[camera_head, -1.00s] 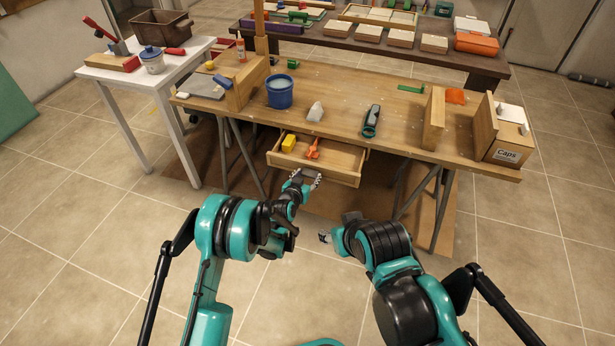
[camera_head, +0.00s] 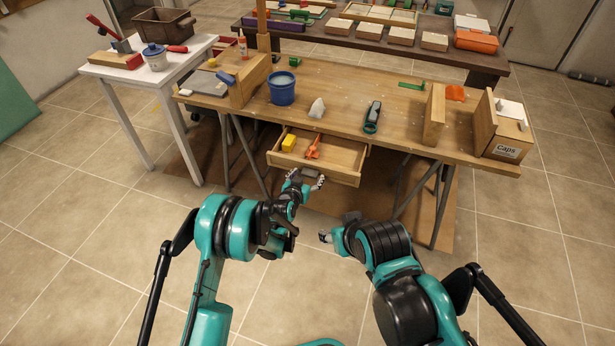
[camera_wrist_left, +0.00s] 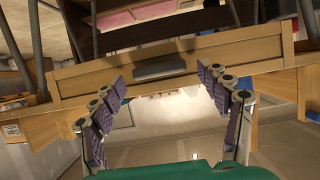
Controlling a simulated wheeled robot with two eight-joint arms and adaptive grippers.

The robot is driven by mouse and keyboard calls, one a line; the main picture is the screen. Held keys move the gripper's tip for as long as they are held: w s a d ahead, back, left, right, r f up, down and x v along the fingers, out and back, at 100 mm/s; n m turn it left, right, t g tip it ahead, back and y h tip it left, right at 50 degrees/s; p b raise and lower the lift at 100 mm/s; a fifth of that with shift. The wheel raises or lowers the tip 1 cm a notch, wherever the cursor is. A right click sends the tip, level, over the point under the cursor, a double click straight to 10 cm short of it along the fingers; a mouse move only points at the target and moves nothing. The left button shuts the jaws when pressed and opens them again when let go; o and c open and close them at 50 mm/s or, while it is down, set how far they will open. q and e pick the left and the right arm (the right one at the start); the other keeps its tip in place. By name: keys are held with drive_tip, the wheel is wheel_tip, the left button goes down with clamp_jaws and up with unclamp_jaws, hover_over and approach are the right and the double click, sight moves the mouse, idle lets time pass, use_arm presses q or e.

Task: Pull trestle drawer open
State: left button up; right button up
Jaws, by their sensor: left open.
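The wooden trestle drawer (camera_head: 340,178) stands pulled out from under the trestle workbench top (camera_head: 345,113). A yellow block (camera_head: 289,143) and an orange tool (camera_head: 312,148) lie inside it. My left gripper (camera_head: 304,180) is at the drawer's front, close to its lower edge. In the left wrist view, the drawer front (camera_wrist_left: 100,82) has a dark handle (camera_wrist_left: 159,68). My left gripper (camera_wrist_left: 163,93) has its fingers spread wide, either side of the handle; I cannot tell whether they touch it. My right gripper (camera_head: 325,237) is low in front of the bench, its fingers unclear.
On the bench are a blue bucket (camera_head: 282,88), a grey lump (camera_head: 317,108), a dark green-edged tool (camera_head: 372,117) and a Caps box (camera_head: 508,147). A white side table (camera_head: 150,75) stands left. Metal trestle legs flank the drawer. The tiled floor in front is open.

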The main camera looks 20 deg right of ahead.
use_arm(q)
drive_tip(key=v, duration=0.7)
drive_tip(key=shift+a, duration=0.15)
drive_tip(key=shift+s+r, duration=0.1)
drive_tip(key=s+a+r+n+g+y, duration=0.1)
drive_tip(key=s+a+r+y, duration=0.15)
drive_tip(key=a+r, duration=0.65)
drive_tip(key=s+a+r+n+y, duration=0.15)
drive_tip(key=s+a+r, duration=0.25)
drive_tip(key=a+r, duration=0.45)
drive_tip(key=s+a+n+g+y, duration=0.1)
drive_tip(key=s+a+n, duration=0.1)
drive_tip(key=s+a, duration=0.6)
drive_tip(key=s+a+r+n+g+y, duration=0.1)
drive_tip(key=s+a, duration=0.7)
drive_tip(key=s, duration=0.8)
drive_tip(key=shift+a+n+g+y, duration=0.3)
drive_tip(key=shift+n+g+y, duration=0.3)
drive_tip(key=shift+n+y, duration=0.1)
